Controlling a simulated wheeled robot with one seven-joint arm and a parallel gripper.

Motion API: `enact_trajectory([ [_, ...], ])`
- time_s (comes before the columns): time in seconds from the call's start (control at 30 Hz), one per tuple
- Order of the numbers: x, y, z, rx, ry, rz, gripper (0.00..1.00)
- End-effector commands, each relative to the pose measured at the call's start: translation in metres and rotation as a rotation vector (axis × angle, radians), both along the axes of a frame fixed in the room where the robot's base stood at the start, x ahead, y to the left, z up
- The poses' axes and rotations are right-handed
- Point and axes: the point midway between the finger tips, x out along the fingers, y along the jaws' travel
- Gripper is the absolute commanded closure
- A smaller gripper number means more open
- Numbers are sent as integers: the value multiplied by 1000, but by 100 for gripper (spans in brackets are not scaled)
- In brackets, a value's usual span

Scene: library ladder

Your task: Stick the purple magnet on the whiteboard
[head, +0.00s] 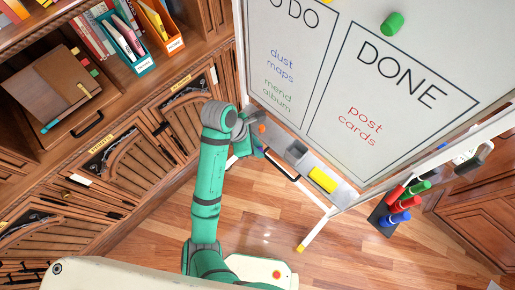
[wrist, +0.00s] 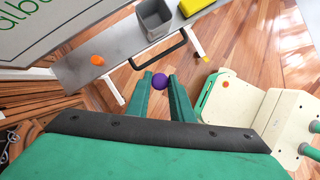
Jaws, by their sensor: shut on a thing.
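The purple magnet (wrist: 159,81) shows as a small round piece between the fingertips of my gripper (wrist: 160,84) in the wrist view. My gripper is shut on it and holds it in front of the ledge, off the board. The whiteboard (head: 350,110) stands upright in the head view, with a panel headed DONE and another headed TO DO. Its lower corner also shows in the wrist view (wrist: 75,25). In the head view my gripper (head: 259,149) is small beside the board's lower left, and the magnet is hard to make out there.
The board's ledge holds an orange piece (wrist: 97,60), a grey cup (wrist: 154,18) and a yellow eraser (head: 322,179). A black handle bar (wrist: 158,50) juts out below. A green magnet (head: 392,23) is on the board. Bookshelves stand left; several coloured markers (head: 400,205) stand right.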

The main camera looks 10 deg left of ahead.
Motion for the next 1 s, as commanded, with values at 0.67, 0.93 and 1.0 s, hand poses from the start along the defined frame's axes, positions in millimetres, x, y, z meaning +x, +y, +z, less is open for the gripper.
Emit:
enact_trajectory([
  [0.67,0,0,23,0,0,0,97],
  [0.93,0,0,24,-1,0,0,97],
  [1.0,0,0,24,0,0,0,97],
])
